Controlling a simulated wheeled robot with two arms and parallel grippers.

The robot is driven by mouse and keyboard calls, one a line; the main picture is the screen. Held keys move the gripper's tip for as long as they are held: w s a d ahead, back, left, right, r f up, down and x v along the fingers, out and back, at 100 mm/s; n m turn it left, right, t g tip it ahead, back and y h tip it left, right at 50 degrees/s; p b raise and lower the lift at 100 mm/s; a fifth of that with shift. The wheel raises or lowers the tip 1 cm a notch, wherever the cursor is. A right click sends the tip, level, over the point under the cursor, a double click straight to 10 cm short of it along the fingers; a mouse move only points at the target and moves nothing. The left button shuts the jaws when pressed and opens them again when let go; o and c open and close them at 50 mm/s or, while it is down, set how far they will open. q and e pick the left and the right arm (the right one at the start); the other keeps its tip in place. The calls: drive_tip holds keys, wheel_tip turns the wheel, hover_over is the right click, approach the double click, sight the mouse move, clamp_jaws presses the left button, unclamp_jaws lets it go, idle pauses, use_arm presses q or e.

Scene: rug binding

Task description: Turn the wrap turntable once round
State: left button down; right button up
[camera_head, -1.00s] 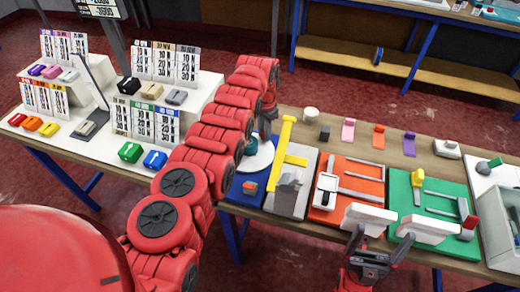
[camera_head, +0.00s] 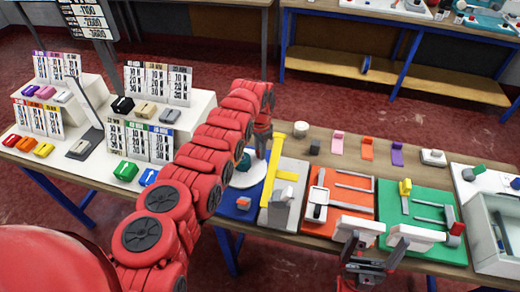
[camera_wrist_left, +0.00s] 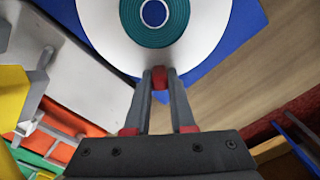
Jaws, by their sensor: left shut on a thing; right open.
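The wrap turntable is a white disc (camera_wrist_left: 97,22) on a blue base (camera_wrist_left: 240,25), with a teal ring-shaped roll (camera_wrist_left: 179,20) at its middle. In the head view the disc (camera_head: 249,178) is partly hidden behind my left arm. My left gripper (camera_wrist_left: 160,85) is at the disc's near rim in the wrist view, shut on a small red knob (camera_wrist_left: 160,76). In the head view my left gripper (camera_head: 262,150) points down at the far right side of the disc. My right gripper (camera_head: 386,236) is open and empty, over the table's front edge before the orange and green boards.
A grey plate with a yellow bar (camera_head: 272,178) stands right beside the turntable. The orange board (camera_head: 357,212) and green board (camera_head: 426,232) lie further right. Small coloured pieces line the back. White stands with cards (camera_head: 203,103) are at the left.

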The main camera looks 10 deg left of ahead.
use_arm(q)
drive_tip(key=shift+a, duration=0.2)
drive_tip(key=c, duration=1.1)
unclamp_jaws()
drive_tip(key=shift+s, duration=0.1)
drive_tip(key=o, duration=0.3)
drive_tip(key=shift+s+a+r, duration=0.1)
drive_tip(key=shift+o, duration=0.2)
drive_tip(key=shift+r, duration=0.2)
wheel_tip(320, 180, up, 17)
drive_tip(key=b, duration=0.4)
